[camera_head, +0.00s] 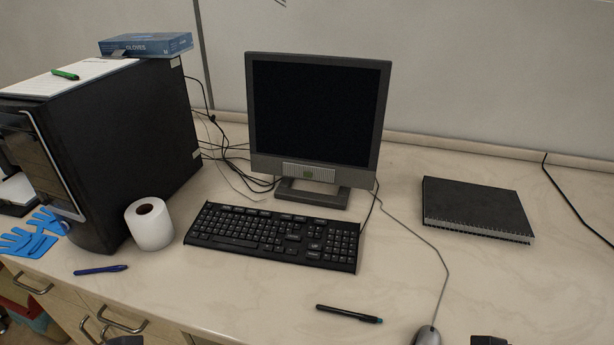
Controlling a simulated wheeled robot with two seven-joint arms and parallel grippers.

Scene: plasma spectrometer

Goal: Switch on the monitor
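The monitor (316,110) stands upright on the bench behind the keyboard, and its screen is black. Its grey lower bezel carries a light ribbed panel (308,172) with a small greenish mark in the middle. The monitor's base (312,194) rests on the bench. Only a small dark tip of my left gripper (125,341) shows at the bottom edge. A small dark part of my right gripper (488,341) shows at the bottom edge, right of the mouse. Both are well in front of the monitor. Their fingers are mostly out of the picture.
A black keyboard (275,236) lies before the monitor. A mouse (427,336), pens (348,314) and a black notebook (477,208) lie on the bench. A paper roll (149,224) stands beside the large black instrument (125,140) at left. Cables run behind.

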